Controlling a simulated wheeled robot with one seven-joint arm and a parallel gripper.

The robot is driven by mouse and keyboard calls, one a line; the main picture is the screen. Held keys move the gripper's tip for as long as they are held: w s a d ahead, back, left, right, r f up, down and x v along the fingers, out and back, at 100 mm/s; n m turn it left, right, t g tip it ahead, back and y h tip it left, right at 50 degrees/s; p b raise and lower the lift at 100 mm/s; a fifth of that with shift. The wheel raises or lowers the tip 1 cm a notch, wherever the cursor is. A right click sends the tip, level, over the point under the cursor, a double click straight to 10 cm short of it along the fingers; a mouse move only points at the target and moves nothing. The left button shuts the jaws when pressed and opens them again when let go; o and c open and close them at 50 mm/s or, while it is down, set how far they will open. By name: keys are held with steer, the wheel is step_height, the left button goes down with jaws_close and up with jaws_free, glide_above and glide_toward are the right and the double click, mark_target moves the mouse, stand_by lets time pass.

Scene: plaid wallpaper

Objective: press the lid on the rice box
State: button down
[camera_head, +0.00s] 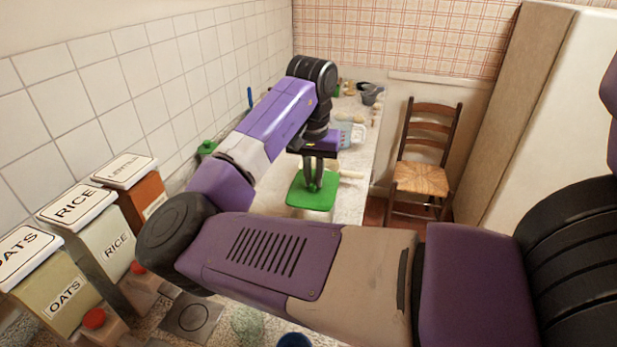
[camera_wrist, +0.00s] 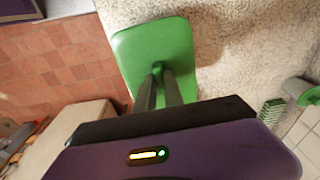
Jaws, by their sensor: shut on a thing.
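A flat green lid (camera_head: 300,196) is level over the pale counter in the head view. It also shows in the wrist view (camera_wrist: 178,40). My gripper (camera_head: 313,186) points down with its fingers shut on the lid's middle; the wrist view shows the fingertips (camera_wrist: 158,70) meeting there. A pale shape shows just under the lid's front edge; I cannot tell if it is a box or how far the lid is above it. A canister labelled RICE (camera_head: 107,246), with its own white lid (camera_head: 77,205), stands at the left.
Canisters labelled OATS (camera_head: 52,290) and LENTILS (camera_head: 143,197) flank the RICE one. Small items and a grey pot (camera_head: 370,94) stand at the counter's far end. A wooden chair (camera_head: 422,178) is right of the counter. Tiled wall bounds the left.

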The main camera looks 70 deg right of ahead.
mark_target(313, 192)
steer(key=shift+a, duration=0.1)
steer(key=shift+f+b, duration=0.3)
steer(key=shift+f, duration=0.05)
step_height(313, 192, down, 4)
steer(key=b, duration=0.4)
steer(key=shift+f+b, duration=0.4)
steer(key=shift+f, duration=0.6)
steer(key=shift+p, duration=0.7)
stand_by(0.3)
steer(key=shift+f+p, duration=0.3)
steer(key=shift+p, duration=0.25)
stand_by(1.6)
steer(key=c, duration=1.4)
jaws_free()
steer(key=shift+o, duration=0.2)
